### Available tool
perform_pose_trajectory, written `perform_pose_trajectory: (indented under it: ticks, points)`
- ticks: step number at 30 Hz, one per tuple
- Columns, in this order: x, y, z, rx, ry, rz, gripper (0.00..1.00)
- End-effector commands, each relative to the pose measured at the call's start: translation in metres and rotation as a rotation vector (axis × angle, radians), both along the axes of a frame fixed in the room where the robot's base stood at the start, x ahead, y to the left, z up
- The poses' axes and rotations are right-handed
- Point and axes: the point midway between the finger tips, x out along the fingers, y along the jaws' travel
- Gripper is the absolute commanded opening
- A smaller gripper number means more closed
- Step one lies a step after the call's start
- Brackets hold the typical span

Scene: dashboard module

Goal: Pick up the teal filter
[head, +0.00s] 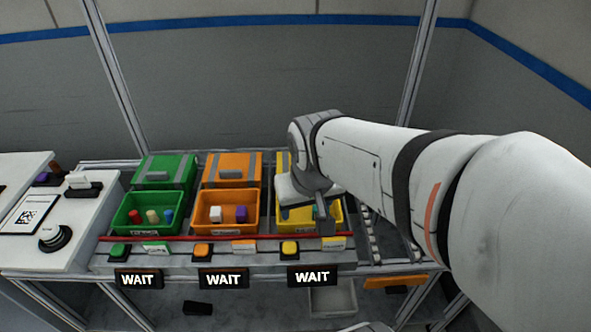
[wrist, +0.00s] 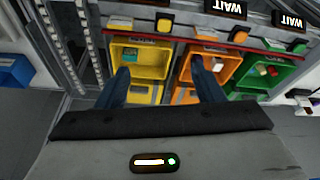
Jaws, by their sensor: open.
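The teal filter (wrist: 132,55) lies inside the yellow bin (wrist: 115,68), near the bin's front wall in the wrist view. In the head view only a small teal patch (head: 316,212) of it shows in the yellow bin (head: 296,226), beside my gripper. My gripper (wrist: 162,80) is open and empty, its two dark fingers spread apart. In the wrist view the left finger overlaps the yellow bin and the right finger overlaps the orange bin. My gripper (head: 326,222) hides part of the yellow bin in the head view.
An orange bin (head: 205,226) holds a white and a purple piece. A green bin (head: 120,222) holds several coloured pieces. A red rail (head: 200,237) runs along the bins' front, with buttons and WAIT signs below it. A rack of rollers (head: 373,240) stands right of the yellow bin.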

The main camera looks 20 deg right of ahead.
Motion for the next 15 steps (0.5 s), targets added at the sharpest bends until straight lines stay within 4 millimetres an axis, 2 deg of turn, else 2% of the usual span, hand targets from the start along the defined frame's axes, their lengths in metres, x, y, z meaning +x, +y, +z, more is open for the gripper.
perform_pose_trajectory:
  ticks: [3, 8, 15]
  points:
    - [0.042, -0.019, -0.025, -0.017, -0.001, -0.053, 0.62]
    - [0.096, -0.048, -0.065, -0.034, -0.020, -0.120, 0.62]
    - [0.160, -0.095, -0.147, -0.035, -0.051, -0.200, 0.62]
